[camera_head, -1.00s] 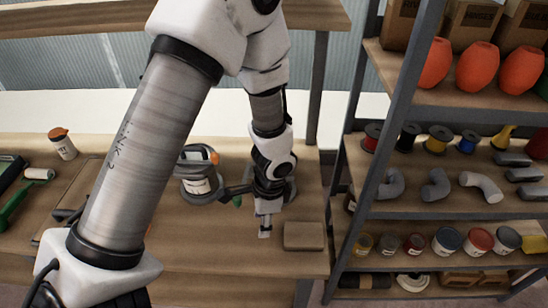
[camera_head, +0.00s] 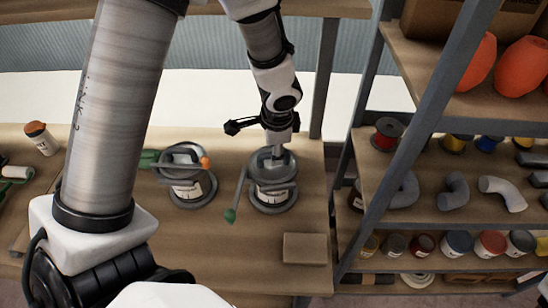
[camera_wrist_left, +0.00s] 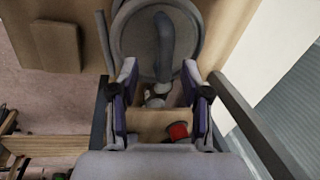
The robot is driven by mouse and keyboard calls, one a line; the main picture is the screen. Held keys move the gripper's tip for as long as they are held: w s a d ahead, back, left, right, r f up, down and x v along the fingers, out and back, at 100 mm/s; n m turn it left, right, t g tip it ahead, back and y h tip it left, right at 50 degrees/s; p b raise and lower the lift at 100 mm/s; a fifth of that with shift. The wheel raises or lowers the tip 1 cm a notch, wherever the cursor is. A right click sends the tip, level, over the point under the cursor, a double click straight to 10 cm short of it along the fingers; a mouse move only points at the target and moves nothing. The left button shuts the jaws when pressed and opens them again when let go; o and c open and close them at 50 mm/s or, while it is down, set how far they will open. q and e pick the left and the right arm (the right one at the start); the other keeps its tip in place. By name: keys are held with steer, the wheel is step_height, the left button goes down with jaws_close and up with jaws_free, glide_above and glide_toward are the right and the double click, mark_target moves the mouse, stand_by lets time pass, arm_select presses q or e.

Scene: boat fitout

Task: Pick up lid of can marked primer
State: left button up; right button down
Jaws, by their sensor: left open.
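Two grey cans stand on the wooden bench, a left can (camera_head: 187,188) and a right can (camera_head: 272,192). Their white labels are too small to read. The right can's lid (camera_wrist_left: 135,47) is a grey disc with a raised curved handle (camera_wrist_left: 165,45). My left gripper (camera_head: 277,155) points down at the top of the right can. Its purple-lined fingers (camera_wrist_left: 159,88) are apart in the left wrist view. The handle's near end appears close to the gap between them; I cannot tell whether they touch. My right gripper is not in view.
A grey rod with a green tip (camera_head: 230,215) leans beside the right can. A brown block (camera_head: 305,248) lies in front of it. A shelf rack (camera_head: 440,200) with spools, pipe elbows and small cans stands at right. An orange-capped bottle (camera_head: 41,138) stands at far left.

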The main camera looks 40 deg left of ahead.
arm_select(q)
steer(key=x, duration=0.2)
steer(key=b+x, duration=0.1)
steer(key=x, duration=0.1)
steer(key=shift+w+a, duration=0.2)
steer(key=shift+w, duration=0.05)
steer(key=shift+w+a+f, duration=0.15)
steer(key=shift+w+f, duration=0.1)
steer(key=shift+f, duration=0.05)
steer(key=shift+s+r, duration=0.15)
steer(key=shift+r, duration=0.1)
steer(key=shift+s+d+r, duration=0.1)
steer(key=shift+s+d, duration=0.1)
steer(key=shift+d, duration=0.05)
jaws_close()
